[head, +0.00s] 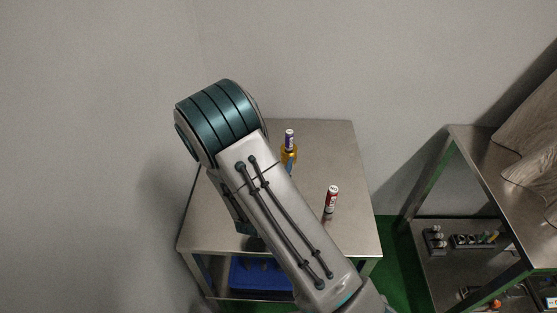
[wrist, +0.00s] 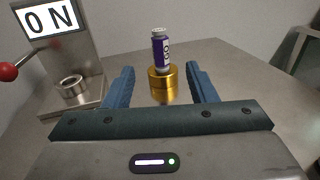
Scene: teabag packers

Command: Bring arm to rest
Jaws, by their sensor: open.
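My arm reaches up across the middle of the head view and hides part of the table (head: 330,147). My gripper (wrist: 160,82) is open in the wrist view, with its two blue fingers apart and nothing held between them. Ahead of the fingers, a purple can (wrist: 160,50) stands upright on a gold cylinder (wrist: 163,86). In the head view the purple can (head: 289,138) and the gold cylinder (head: 288,155) show just right of my arm. Most of my gripper is hidden by the arm there.
A device with an "ON" sign (wrist: 48,20), a red-knobbed lever (wrist: 9,71) and a metal ring (wrist: 72,87) is at left. A blue bin (head: 262,275) is below. A metal shelf (head: 470,150) stands right.

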